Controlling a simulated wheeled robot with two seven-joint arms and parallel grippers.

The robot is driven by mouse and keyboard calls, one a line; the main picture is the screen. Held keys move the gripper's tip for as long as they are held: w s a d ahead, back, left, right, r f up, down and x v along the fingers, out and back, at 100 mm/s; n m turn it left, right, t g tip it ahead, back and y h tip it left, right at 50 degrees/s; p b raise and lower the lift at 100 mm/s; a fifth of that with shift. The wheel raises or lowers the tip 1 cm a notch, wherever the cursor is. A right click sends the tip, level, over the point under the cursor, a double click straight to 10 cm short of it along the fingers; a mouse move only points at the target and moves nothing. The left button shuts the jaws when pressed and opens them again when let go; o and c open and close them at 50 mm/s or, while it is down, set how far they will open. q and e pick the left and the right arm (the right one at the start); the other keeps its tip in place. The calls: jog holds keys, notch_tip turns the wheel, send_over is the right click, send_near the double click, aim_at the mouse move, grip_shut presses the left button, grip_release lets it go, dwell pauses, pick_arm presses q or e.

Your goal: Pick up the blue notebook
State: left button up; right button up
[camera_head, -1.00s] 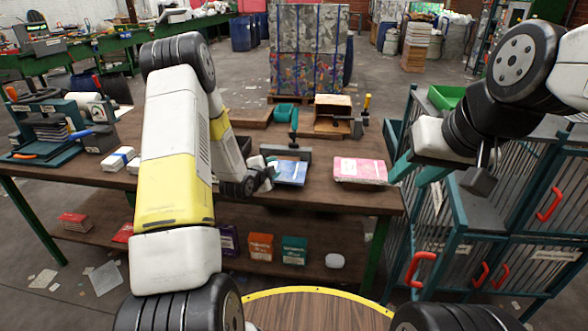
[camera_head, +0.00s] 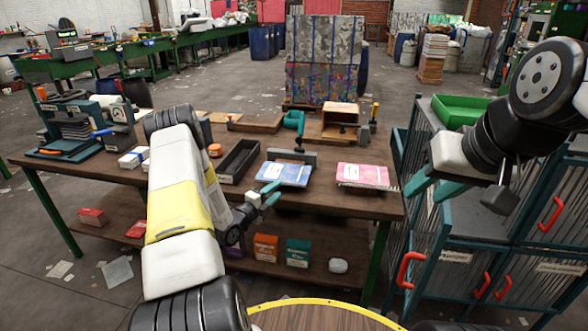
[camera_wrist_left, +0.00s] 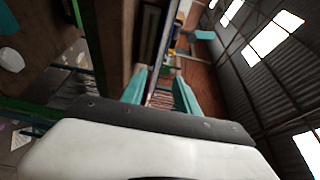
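The blue notebook (camera_head: 284,174) lies flat near the front edge of the brown table, with a white label on its cover. My left gripper (camera_head: 271,194) is just in front of the notebook's near left edge, at the table's front edge. Its two teal fingers are apart, and they also show spread in the left wrist view (camera_wrist_left: 163,93). I cannot tell whether a finger touches the notebook. My right gripper (camera_head: 434,189) hangs at the right by the teal cage, fingers apart and empty.
A pink book (camera_head: 362,175) lies right of the notebook. A dark open tray (camera_head: 238,160) is behind left, and a teal clamp-like tool (camera_head: 295,122) stands behind. Boxes, including an orange one (camera_head: 265,247), sit on the lower shelf. A teal cage (camera_head: 455,240) borders the table at right.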

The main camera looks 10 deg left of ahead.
aim_at(285, 184)
pick_arm(q)
jog(key=x, duration=0.7)
jog(key=shift+w+f, duration=0.25)
jog(key=shift+w, duration=0.1)
grip_shut()
dwell(1.1)
